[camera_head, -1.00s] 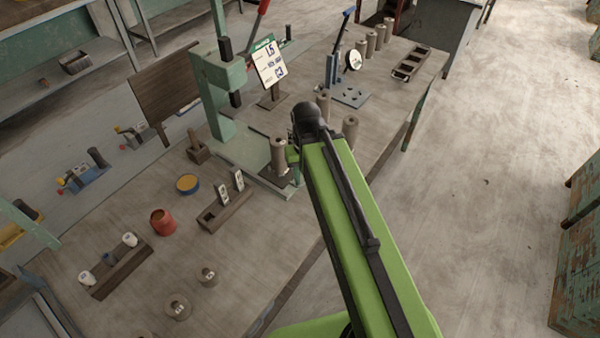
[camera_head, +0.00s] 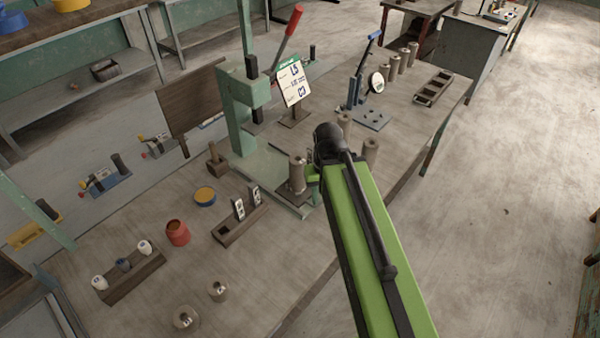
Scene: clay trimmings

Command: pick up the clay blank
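Several tall grey-brown clay cylinders stand upright on the bench, and I cannot tell which one is the clay blank. One cylinder (camera_head: 297,176) stands on the dark plate of the green press, just left of my arm's end. My green arm reaches up from the bottom right over the bench edge.
The green press (camera_head: 243,130) with a red lever and a sign (camera_head: 292,82) stand behind the arm. A blue-handled tool (camera_head: 362,105), several cylinders (camera_head: 393,66) and a slotted tray (camera_head: 433,86) are farther back. A red pot (camera_head: 177,232) and wooden racks (camera_head: 132,277) stand left. Floor is open right.

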